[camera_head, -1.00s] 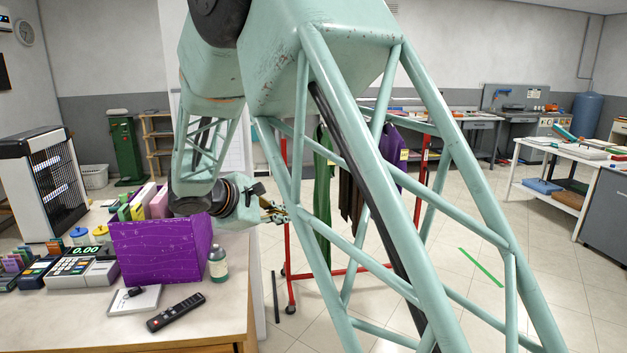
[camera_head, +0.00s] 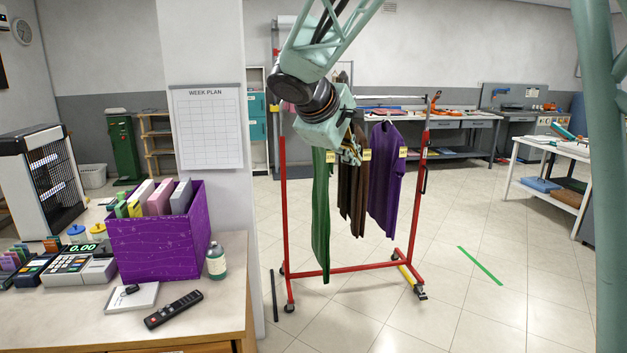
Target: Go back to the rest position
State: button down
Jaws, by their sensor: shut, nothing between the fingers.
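My gripper (camera_head: 351,155) is at the end of my green arm, in the upper middle of the view. It is shut and holds nothing that I can see. It shows in front of the upper part of the red clothes rack (camera_head: 286,215). On the rack hang a green garment (camera_head: 321,220), dark brown garments (camera_head: 352,195) and a purple shirt (camera_head: 385,190), with yellow tags. My gripper overlaps the tops of the green and brown garments in the picture; I cannot tell the distance between them.
The floor right of the rack is clear.

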jog(key=s+d+r+m+g+p, duration=0.15)
jog(key=s+d, duration=0.25)
jog(key=s, duration=0.4)
jog(key=s+d+r+m+y, duration=0.15)
jog(key=s+d, duration=0.25)
jog(key=s, duration=0.4)
jog(key=s+d+r+m+g+p, duration=0.1)
jog(key=s+d+m, duration=0.1)
jog(key=s+d, duration=0.45)
jog(key=s+a+f+m+y+p, duration=0.1)
jog(key=s+f+m, duration=0.1)
jog(key=s, duration=0.9)
jog(key=s+a+f+m+g+y+p, duration=0.1)
jog(key=s+a+f+m, duration=0.1)
jog(key=s, duration=0.9)
jog(key=s+a+f+m+g+y+p, duration=0.1)
jog(key=s+f, duration=0.1)
jog(key=s, duration=0.9)
jog(key=shift+s+a+f+m+y, duration=0.2)
jog(key=shift+a+f+m+y, duration=0.1)
jog(key=shift+m+y, duration=0.1)
